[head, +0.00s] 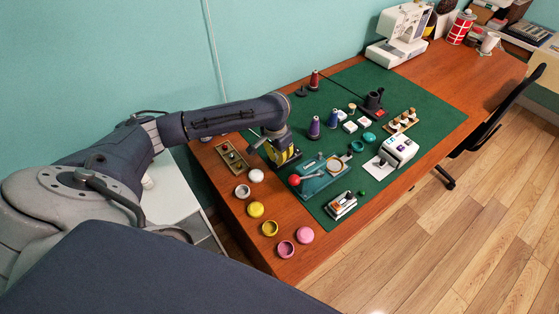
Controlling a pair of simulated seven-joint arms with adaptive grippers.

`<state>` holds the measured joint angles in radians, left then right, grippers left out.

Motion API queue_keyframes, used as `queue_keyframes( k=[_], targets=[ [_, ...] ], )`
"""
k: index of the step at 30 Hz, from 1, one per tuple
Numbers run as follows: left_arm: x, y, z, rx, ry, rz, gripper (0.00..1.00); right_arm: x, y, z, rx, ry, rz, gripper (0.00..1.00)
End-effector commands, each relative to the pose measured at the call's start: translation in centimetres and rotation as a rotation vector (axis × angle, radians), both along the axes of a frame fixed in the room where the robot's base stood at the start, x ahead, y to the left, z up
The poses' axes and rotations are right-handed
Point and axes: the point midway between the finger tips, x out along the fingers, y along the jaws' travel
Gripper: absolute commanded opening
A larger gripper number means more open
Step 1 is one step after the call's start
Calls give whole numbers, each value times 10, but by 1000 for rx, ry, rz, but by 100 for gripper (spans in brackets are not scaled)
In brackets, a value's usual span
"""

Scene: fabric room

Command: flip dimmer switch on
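My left arm reaches in from the left over the wooden table, and my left gripper (270,146) points down near the table's left part. Its fingers are small and dark, and I cannot tell whether they are open or shut. A small white switch box (342,205) with dark and orange parts lies at the front edge of the green mat; it may be the dimmer switch, but its setting is too small to read. It is apart from the gripper, to its right and nearer the front. A white box with coloured buttons (400,148) stands further right. My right gripper is not in view.
A teal device with a red ball lever (295,180) lies between gripper and switch box. A black and yellow object (284,154) is beside the gripper. Several round pots, including a yellow one (256,209), line the left edge. Thread spools (314,127) stand on the green mat (436,112).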

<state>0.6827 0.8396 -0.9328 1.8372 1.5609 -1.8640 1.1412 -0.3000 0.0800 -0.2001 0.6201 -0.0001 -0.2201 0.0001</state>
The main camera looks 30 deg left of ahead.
Motion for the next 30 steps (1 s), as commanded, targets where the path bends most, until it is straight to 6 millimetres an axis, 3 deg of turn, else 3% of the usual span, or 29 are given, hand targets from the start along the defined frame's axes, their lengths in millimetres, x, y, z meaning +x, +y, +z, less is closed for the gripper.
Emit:
queue_keyframes(
  k=[9,17,22,30],
  targets=[
    [0,0,-1,0,0,0,0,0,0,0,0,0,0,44],
    [0,0,-24,0,1,1,0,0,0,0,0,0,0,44],
    [-1,1,-23,2,3,0,0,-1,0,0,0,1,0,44],
    [-27,7,-17,4,9,-1,0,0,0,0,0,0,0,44]
  ],
)
